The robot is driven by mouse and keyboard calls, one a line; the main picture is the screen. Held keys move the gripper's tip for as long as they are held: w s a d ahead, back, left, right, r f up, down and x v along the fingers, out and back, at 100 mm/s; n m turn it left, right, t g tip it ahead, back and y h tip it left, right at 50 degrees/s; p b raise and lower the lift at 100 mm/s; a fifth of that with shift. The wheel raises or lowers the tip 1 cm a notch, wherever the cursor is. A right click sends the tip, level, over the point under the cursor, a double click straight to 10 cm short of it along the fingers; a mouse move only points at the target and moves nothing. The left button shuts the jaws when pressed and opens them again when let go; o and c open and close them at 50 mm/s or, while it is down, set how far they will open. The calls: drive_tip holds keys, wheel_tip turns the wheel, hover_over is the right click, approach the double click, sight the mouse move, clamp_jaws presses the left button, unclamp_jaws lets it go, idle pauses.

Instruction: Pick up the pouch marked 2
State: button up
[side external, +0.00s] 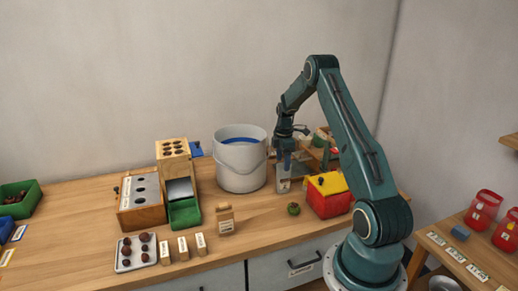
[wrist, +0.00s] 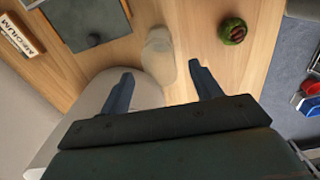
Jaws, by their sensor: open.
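My gripper (side external: 285,160) hangs to the right of the white bucket (side external: 241,168), fingers pointing down. In the wrist view, my gripper (wrist: 161,70) has its two blue fingers wide apart. A pale rounded form (wrist: 158,48) shows between and beyond the fingertips; I cannot tell whether it is a pouch or whether it touches them. A grey labelled object (side external: 283,184) stands just below my gripper in the side view, partly hidden. A brown pouch (side external: 225,221) stands upright in front of the bucket; its mark is too small to read. No number 2 is legible.
A green husk (side external: 293,209) and a red box with yellow top (side external: 327,203) stand to the right. Several small labelled blocks (side external: 183,247) and a chestnut tray (side external: 122,264) lie front left. A wooden dispenser (side external: 172,149) with green chute stands left of the bucket.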

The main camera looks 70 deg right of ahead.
sight(282, 171)
drive_tip(key=shift+f, duration=0.2)
drive_tip(key=shift+f, duration=2.55)
drive_tip(key=c, duration=1.3)
